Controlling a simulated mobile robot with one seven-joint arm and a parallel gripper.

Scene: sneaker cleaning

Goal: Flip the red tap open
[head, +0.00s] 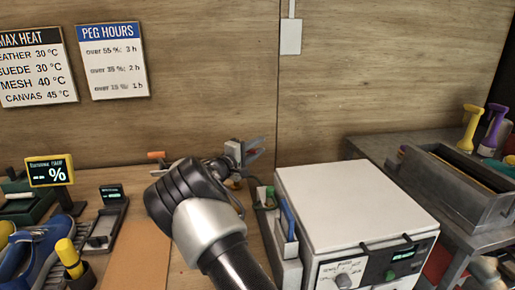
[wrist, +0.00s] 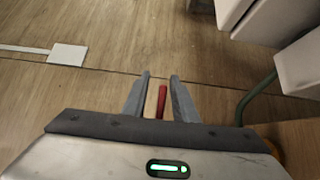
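A slim red tap handle (wrist: 162,103) shows in the wrist view, between the two grey fingers of my gripper (wrist: 160,80). The fingers are apart, with a narrow gap visible on each side of the handle. The rest of the tap is hidden behind my gripper's body. In the head view my gripper (head: 254,151) is near the back wall, just left of and behind the white box machine. A small reddish sliver shows by its fingertips there, too small to make out.
The white machine (head: 350,205) stands close on the right, with a blue-handled item (head: 288,220) at its side. A green hose (wrist: 257,92) runs at right in the wrist view. A metal basin (head: 465,185) is far right. A blue sneaker (head: 35,255) and yellow-topped bottle (head: 69,258) are left.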

